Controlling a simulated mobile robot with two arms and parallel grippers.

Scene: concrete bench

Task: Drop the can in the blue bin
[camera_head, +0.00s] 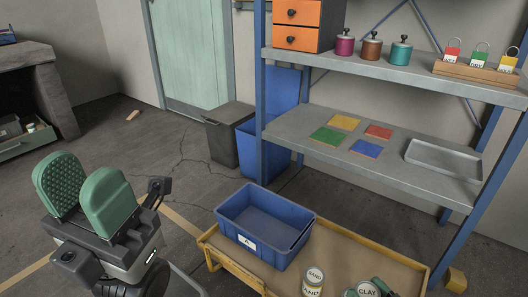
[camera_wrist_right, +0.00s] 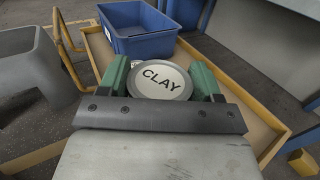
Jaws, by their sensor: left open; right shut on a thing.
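The can labelled CLAY (camera_head: 367,289) is at the bottom of the head view. In the right wrist view, the CLAY can (camera_wrist_right: 160,80) sits between the green fingers of my right gripper (camera_wrist_right: 161,82), which is shut on it. A blue open bin with a white label (camera_head: 240,238) stands on the yellow-framed cart. It also shows beyond the can in the right wrist view (camera_wrist_right: 150,46). A taller blue bin (camera_head: 258,150) stands on the floor beside a grey one. My left gripper (camera_head: 85,192) is open and empty, left of the cart.
A can labelled SAND (camera_head: 313,283) stands on the cart (camera_head: 345,262), near the CLAY can. A blue-posted shelf (camera_head: 375,145) behind holds coloured tiles, a metal tray (camera_head: 445,158), jars and padlocks. A grey bin (camera_head: 222,135) stands by the door. Open floor lies left of the cart.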

